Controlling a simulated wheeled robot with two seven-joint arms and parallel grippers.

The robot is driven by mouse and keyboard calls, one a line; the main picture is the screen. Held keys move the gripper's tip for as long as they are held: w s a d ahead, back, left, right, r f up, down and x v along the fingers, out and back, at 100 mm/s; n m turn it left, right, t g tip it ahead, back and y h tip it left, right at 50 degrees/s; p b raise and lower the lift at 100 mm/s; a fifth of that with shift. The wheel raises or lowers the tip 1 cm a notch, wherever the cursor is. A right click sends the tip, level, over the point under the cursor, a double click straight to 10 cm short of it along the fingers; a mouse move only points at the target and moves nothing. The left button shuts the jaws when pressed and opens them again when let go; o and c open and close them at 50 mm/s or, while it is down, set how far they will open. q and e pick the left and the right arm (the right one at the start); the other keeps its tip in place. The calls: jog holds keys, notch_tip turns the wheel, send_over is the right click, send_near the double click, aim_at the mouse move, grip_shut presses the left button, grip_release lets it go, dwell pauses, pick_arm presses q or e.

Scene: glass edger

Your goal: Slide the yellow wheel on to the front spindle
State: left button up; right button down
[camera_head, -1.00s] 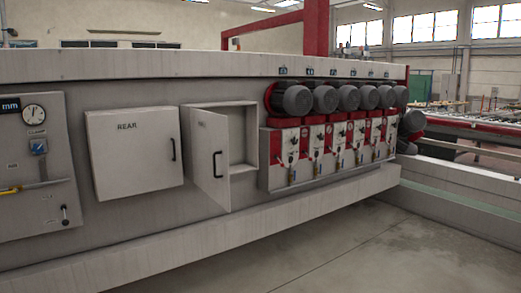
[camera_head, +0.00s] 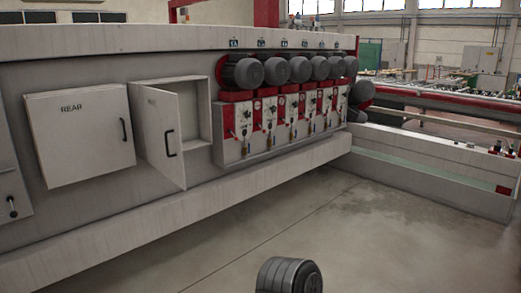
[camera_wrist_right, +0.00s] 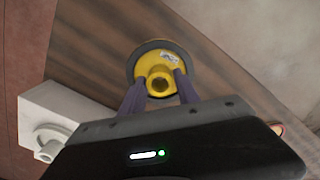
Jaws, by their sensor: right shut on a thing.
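The yellow wheel (camera_wrist_right: 159,70) shows in the right wrist view, with a dark outer rim, a yellow hub with a hole and a small pale label. My right gripper (camera_wrist_right: 161,88) is shut on it, with a dark purple finger on each side of the hub. Neither the wheel nor my right gripper shows in the head view. I cannot make out the front spindle for certain in either view. My left gripper is in neither view.
The head view shows a row of grey motors (camera_head: 286,70) over red and white units, a closed cabinet marked REAR (camera_head: 78,140), and an open cabinet door (camera_head: 163,132). A pale block (camera_wrist_right: 60,112) with a round stub lies left in the wrist view.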

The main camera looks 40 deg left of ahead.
jog(key=w+a+f+n, duration=0.1)
jog(key=w+a+n, duration=0.8)
jog(key=a, duration=0.3)
jog(key=shift+w, duration=0.65)
jog(key=shift+s+a, duration=0.1)
